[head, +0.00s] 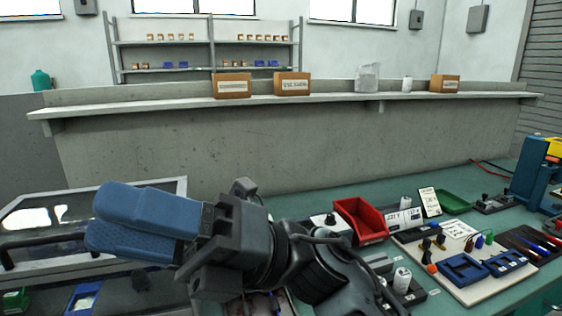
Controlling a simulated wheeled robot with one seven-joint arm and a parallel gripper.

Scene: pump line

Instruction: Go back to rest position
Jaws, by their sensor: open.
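My gripper (101,219) is raised at the left of the head view, its two blue fingers pointing left. It is open, and nothing shows between the fingers. My arm reaches up from the bottom middle and hides part of the bench behind it. The gripper is in front of a clear-topped case (165,187) at the left and apart from the things on the bench, as far as this view shows.
At the right, the green bench (340,192) holds a red bin (359,220), a green tray (453,202), a pale board (477,292) with blue fixtures, and a blue machine (530,172). Behind is a grey ledge (160,105) with cardboard boxes (292,84).

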